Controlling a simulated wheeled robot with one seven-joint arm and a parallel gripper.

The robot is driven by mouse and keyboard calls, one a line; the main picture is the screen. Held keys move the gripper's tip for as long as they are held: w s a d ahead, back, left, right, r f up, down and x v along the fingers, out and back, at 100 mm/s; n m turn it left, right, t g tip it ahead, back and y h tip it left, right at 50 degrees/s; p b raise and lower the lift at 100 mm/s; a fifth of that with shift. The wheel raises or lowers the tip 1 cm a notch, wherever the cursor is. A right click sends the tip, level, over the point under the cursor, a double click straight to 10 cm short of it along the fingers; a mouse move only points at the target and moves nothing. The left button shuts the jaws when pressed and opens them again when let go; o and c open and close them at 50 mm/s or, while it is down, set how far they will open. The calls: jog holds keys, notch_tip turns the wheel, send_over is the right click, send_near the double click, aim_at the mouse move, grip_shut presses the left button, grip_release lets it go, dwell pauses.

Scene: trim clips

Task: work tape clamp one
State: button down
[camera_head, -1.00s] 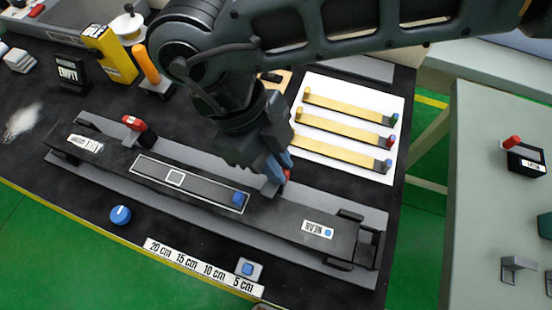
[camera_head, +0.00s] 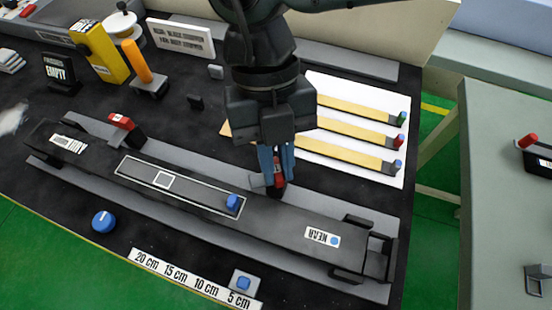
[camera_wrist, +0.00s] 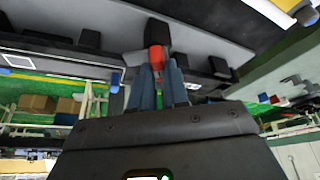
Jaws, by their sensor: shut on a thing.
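A long dark fixture (camera_head: 280,222) lies across the bench, with a NEAR label and a blue button on a slotted strip. Two small black clamps with red handles stand along its far edge. The left clamp (camera_head: 122,121) is free, its handle tilted. My gripper (camera_head: 276,163) points down at the right clamp (camera_head: 279,181), its blue-grey fingers shut on the red handle. In the wrist view the red handle (camera_wrist: 157,58) shows at the fingertips (camera_wrist: 158,82), in front of the clamp's dark block. The fingers partly hide the handle.
Three yellow strips (camera_head: 355,132) with coloured ends lie on a white sheet behind my gripper. A blue knob (camera_head: 103,222) and a centimetre scale (camera_head: 195,278) are in front. An orange-handled tool (camera_head: 138,62) and yellow box (camera_head: 103,52) stand back left. A grey side table (camera_head: 495,200) is at right.

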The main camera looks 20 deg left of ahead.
jog(key=shift+w+m+y+b, duration=0.1)
jog(key=shift+m+y+b, duration=0.3)
jog(key=shift+m, duration=0.7)
jog(key=c, duration=1.1)
grip_release()
jog(key=b+v, duration=0.1)
jog(key=v, duration=0.7)
jog(key=shift+d, duration=0.1)
jog(key=shift+f, duration=0.1)
